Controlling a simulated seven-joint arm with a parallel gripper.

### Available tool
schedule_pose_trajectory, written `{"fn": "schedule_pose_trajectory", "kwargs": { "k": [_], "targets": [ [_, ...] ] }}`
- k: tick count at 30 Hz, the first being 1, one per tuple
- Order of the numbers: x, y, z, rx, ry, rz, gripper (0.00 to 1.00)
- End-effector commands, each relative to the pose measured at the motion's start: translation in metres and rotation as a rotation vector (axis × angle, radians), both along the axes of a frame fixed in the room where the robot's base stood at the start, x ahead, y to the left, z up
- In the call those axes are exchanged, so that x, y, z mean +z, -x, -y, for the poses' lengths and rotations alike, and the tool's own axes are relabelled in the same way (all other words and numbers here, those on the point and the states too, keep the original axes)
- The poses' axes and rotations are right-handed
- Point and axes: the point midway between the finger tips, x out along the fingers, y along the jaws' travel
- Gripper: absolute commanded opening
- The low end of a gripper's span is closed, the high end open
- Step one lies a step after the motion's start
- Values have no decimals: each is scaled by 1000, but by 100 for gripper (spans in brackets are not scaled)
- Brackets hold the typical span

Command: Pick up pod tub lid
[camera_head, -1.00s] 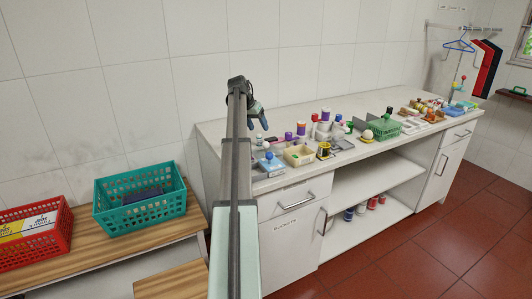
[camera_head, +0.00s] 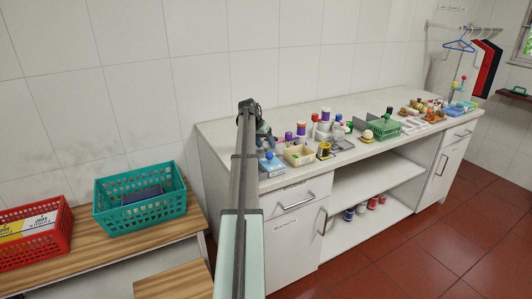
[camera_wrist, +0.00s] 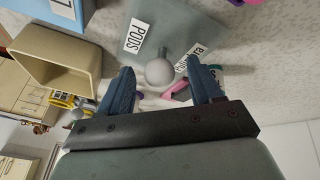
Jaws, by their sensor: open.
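In the wrist view a grey sheet-like lid (camera_wrist: 178,22) carries a "PODS" label and a round pale grey knob (camera_wrist: 159,72). My gripper (camera_wrist: 162,71) is open, with its two blue fingers on either side of the knob in the picture. I cannot tell whether either finger touches it. A second label shows partly beside the right finger. The lower part of the lid is hidden by the gripper. In the head view my gripper (camera_head: 265,133) is over the left end of the counter, partly behind my arm. The lid cannot be made out there.
A beige open box (camera_wrist: 55,58) stands left of the lid in the wrist view, with a blue item above it. Pink and white things lie just beyond the fingers. In the head view the counter (camera_head: 222,128) is crowded to the right with tubs, spools and a green basket (camera_head: 384,129).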

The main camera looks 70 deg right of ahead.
Motion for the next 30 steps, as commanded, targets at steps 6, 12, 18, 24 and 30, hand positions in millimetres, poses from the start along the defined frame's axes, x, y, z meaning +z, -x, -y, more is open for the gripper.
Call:
{"fn": "schedule_pose_trajectory", "kwargs": {
  "k": [6,12,18,24,30],
  "targets": [
    [0,0,0,0,0,0,61],
    [0,0,0,0,0,0,42],
    [0,0,0,0,0,0,22],
    [0,0,0,0,0,0,5],
    [0,0,0,0,0,0,5]
  ]
}}
